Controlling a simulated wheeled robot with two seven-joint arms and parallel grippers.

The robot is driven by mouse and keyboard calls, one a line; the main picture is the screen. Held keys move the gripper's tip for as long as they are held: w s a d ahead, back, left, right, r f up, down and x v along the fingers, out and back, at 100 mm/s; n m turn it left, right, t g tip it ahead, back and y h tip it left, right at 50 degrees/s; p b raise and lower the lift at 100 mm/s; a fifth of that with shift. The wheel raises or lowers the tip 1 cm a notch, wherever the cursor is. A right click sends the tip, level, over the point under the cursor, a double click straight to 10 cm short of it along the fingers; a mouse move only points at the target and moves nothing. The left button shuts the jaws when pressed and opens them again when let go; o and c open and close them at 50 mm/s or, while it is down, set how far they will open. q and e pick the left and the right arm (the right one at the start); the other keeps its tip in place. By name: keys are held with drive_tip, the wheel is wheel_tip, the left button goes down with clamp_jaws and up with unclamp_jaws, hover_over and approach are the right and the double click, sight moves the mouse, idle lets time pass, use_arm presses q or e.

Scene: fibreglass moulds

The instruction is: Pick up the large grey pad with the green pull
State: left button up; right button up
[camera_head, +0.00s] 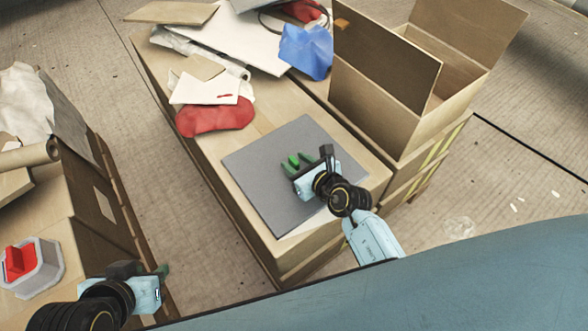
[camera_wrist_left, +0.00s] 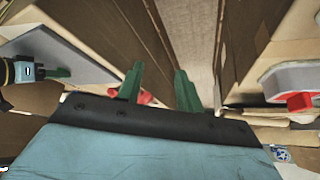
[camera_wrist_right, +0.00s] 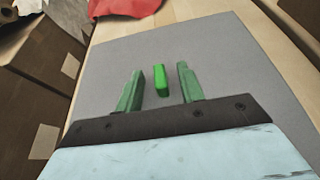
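In the right wrist view the pull (camera_wrist_right: 159,76) shows between the two green fingers (camera_wrist_right: 158,88), with a gap on each side. The pad (camera_wrist_right: 215,60) fills most of that view. My left gripper (camera_head: 165,270) is at the lower left, away from the pad; in the left wrist view its fingers (camera_wrist_left: 160,85) are apart and empty.
A red cloth (camera_head: 214,118), white sheets (camera_head: 203,89) and a blue cloth (camera_head: 306,50) lie behind the pad. An open cardboard box (camera_head: 385,110) stands at the right. A grey container with a red part (camera_head: 20,262) stands on the left-hand boxes near my left gripper.

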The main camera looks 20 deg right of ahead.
use_arm(q)
drive_tip(key=shift+w+d+r+t, duration=0.3)
drive_tip(key=shift+w+r+t, duration=0.1)
drive_tip(key=shift+w, duration=0.35)
use_arm(e)
drive_tip(key=shift+w+a+f, duration=0.1)
drive_tip(key=shift+w, duration=0.2)
clamp_jaws()
